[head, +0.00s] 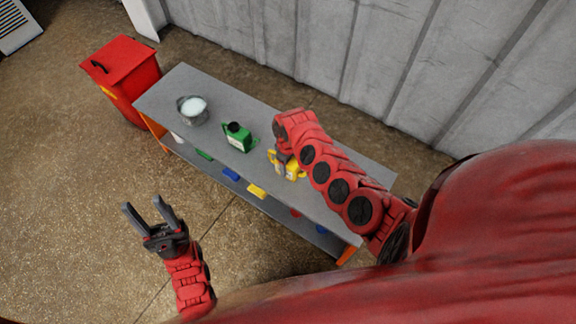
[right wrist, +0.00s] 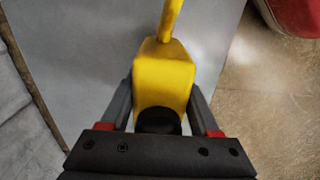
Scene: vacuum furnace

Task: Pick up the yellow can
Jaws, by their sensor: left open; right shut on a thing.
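The yellow can (head: 290,172) is on the grey table (head: 335,190), partly hidden by my right arm in the head view. In the right wrist view the yellow can (right wrist: 165,75) shows its body, a black cap and a yellow spout or handle pointing away. My right gripper (right wrist: 162,105) is shut on the yellow can, with a finger on each side of it. Whether the can touches the table cannot be told. My left gripper (head: 150,212) is open and empty, out over the floor in front of the table.
A green can (head: 238,137) with a black cap and a metal bucket (head: 192,110) with white contents stand on the table. A red bin (head: 125,78) stands at its left end. Coloured items, including a yellow one (head: 256,191), lie on the lower shelf. A grey wall runs behind.

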